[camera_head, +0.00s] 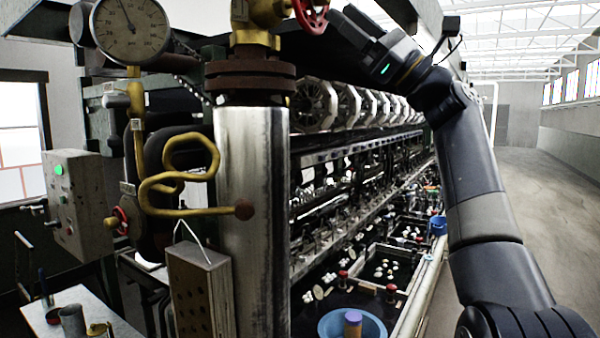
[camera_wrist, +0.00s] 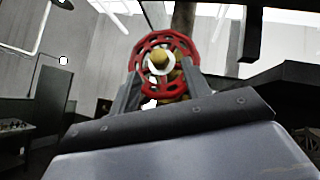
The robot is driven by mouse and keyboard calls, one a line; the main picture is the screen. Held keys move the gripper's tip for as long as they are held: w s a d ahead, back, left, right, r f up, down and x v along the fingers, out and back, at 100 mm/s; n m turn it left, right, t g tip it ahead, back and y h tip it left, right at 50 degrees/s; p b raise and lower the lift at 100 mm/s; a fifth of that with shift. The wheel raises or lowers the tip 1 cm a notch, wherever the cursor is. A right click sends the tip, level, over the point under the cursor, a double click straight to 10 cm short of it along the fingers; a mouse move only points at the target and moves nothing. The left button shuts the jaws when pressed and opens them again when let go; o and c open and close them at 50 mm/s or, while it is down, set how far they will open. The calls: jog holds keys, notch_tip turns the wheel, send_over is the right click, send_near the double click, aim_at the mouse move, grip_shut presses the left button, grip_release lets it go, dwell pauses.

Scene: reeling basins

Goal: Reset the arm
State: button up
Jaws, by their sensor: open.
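My arm rises on the right in the head view and bends left at the top. My gripper (camera_head: 342,18) is up there, close to a red valve handwheel (camera_head: 311,14) on a brass valve body (camera_head: 262,14). In the wrist view my gripper (camera_wrist: 160,90) is open, with one grey finger on each side. The red handwheel (camera_wrist: 166,43), with its yellow hub, shows upright ahead, its lower part in line with the gap between the fingers. I cannot tell whether the fingers touch the wheel. Nothing shows as held.
A steel pipe (camera_head: 252,220) with a pressure gauge (camera_head: 130,28) and a curled yellow tube (camera_head: 180,180) stands left of my arm. A long reeling machine with basins (camera_head: 385,270) runs behind. A control box (camera_head: 75,200) is at far left. The right aisle floor (camera_head: 560,190) is clear.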

aim_at(331, 3)
jog(key=shift+w+a+r+m+p, duration=0.15)
jog(key=shift+a+r+p, duration=0.1)
jog(key=shift+a+r, duration=0.4)
jog(key=shift+w+a+r+m+p, duration=0.15)
jog(key=shift+a+r+p, duration=0.1)
jog(key=shift+a+r, duration=0.3)
jog(key=shift+s, duration=0.1)
jog(key=shift+f, duration=0.1)
